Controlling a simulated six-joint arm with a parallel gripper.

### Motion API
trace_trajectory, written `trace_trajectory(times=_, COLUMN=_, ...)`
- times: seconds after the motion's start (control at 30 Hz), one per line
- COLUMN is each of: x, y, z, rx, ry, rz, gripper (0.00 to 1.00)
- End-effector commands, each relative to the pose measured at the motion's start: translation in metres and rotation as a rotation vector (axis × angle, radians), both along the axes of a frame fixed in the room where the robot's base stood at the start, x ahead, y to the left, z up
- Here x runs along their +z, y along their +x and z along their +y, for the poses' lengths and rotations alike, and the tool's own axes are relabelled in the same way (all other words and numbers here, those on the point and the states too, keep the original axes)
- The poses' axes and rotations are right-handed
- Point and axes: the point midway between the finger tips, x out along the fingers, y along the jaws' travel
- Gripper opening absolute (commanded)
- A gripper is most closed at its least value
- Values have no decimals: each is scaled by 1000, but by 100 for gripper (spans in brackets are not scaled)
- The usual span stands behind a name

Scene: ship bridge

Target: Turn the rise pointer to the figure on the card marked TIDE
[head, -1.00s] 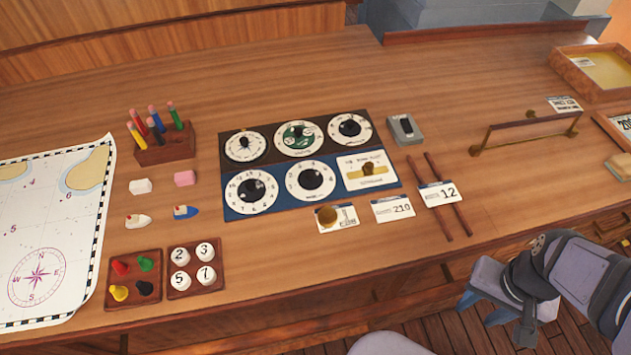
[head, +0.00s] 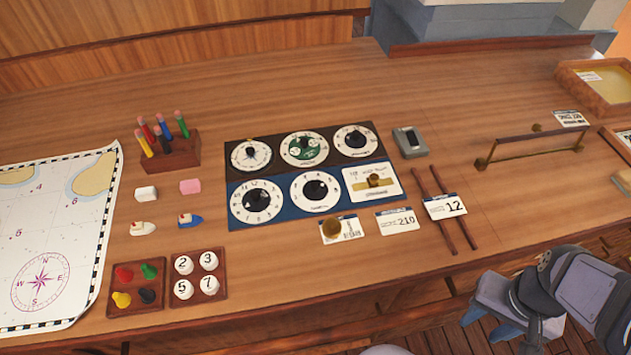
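A dial panel sits mid-desk in the head view. Its dark upper half (head: 276,146) has three round dials: a left dial (head: 240,165), a green-centred dial (head: 316,157) and a right dial (head: 367,151). Its blue lower half (head: 237,222) has two black-knobbed dials, left (head: 246,211) and right (head: 324,206). Dial names are too small to read, so I cannot tell which is rise. Three cards lie in front: one partly under a brass disc (head: 345,229), one reading 210 (head: 397,221), one reading 12 (head: 444,206). Their headings are unreadable. My gripper (head: 490,325) is open and empty, right of the panel, off the desk's front.
A brass plate (head: 376,181) is on the panel. Two brown rods (head: 460,236) lie under the 12 card. A brass rail (head: 530,142) stands at right, a grey box (head: 410,142) beside the panel. A pencil holder (head: 172,155), chart (head: 80,200) and peg trays are left.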

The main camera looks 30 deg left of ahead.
Motion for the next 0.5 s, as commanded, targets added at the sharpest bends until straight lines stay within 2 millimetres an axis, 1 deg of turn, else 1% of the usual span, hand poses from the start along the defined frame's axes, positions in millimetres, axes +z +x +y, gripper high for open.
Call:
trace_trajectory(times=0.17, x=0, y=0, z=0, rx=1, ry=0, rz=0, gripper=37)
trace_trajectory(times=0.27, x=0, y=6, z=4, rx=16, ry=-1, rz=-7, gripper=37)
trace_trajectory(times=0.37, x=2, y=21, z=15, rx=53, ry=-4, rz=-24, gripper=37)
trace_trajectory(times=0.47, x=6, y=46, z=36, rx=113, ry=-6, rz=-54, gripper=37)
trace_trajectory(times=0.5, x=9, y=57, z=48, rx=144, ry=-7, rz=-70, gripper=37)
